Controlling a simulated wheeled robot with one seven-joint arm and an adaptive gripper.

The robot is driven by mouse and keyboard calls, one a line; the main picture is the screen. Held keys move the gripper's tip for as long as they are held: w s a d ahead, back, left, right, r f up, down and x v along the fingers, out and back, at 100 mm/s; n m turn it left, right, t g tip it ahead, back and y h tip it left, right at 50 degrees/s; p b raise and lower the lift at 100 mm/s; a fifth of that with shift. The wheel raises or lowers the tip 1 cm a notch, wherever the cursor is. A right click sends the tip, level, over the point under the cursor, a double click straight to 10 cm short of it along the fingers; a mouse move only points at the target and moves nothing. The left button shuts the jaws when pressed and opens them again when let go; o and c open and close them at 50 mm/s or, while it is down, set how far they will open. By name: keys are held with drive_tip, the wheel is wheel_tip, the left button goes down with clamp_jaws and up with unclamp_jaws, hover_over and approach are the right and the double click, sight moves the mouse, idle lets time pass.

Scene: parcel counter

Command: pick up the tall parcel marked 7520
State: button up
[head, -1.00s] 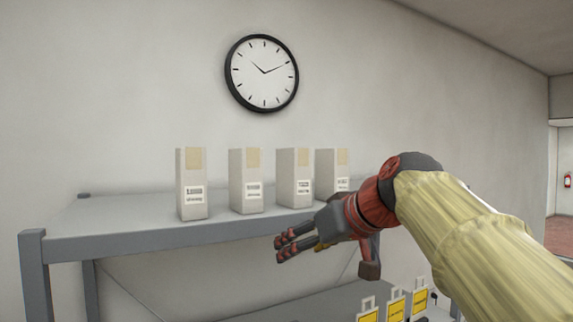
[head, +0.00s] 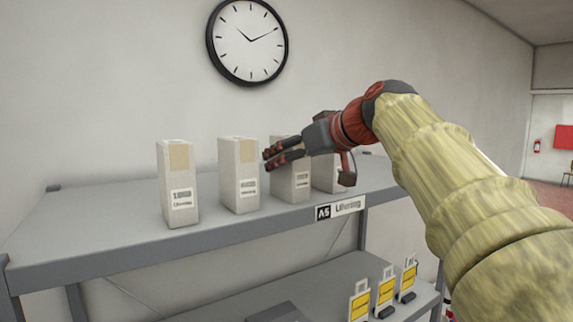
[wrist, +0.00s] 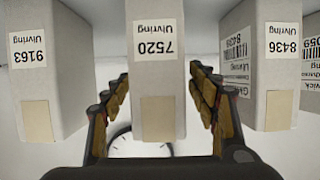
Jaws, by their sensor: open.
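The tall white parcel marked 7520 (wrist: 157,75) is in the middle of the wrist view, upside down there, with a tan patch near its top. In the head view it appears to be the third parcel from the left (head: 290,187), partly hidden by my gripper (head: 269,157). Its label is too blurred to read there. My gripper also shows in the wrist view (wrist: 158,80), open and empty. One finger appears on each side of the parcel, with small gaps. I cannot tell whether the fingertips have passed its front face.
Parcels marked 8436 (wrist: 281,70) and 9163 (wrist: 45,75) stand close on either side. Another parcel (head: 178,185) stands at the row's left end on the grey shelf (head: 100,235). Yellow-labelled items (head: 385,290) stand on a lower shelf. A clock (head: 247,42) hangs behind.

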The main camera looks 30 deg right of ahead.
drive_tip(key=p+x, duration=0.1)
drive_tip(key=x, duration=0.2)
drive_tip(key=shift+w+f+p, duration=0.1)
drive_tip(key=shift+w+p, duration=0.25)
drive_tip(key=shift+w+f, duration=0.3)
drive_tip(key=shift+w, duration=0.1)
drive_tip(key=shift+s, duration=0.1)
drive_tip(key=shift+c, duration=0.4)
drive_tip(key=c, duration=1.4)
drive_tip(key=shift+r, duration=0.1)
drive_tip(key=shift+c, duration=0.3)
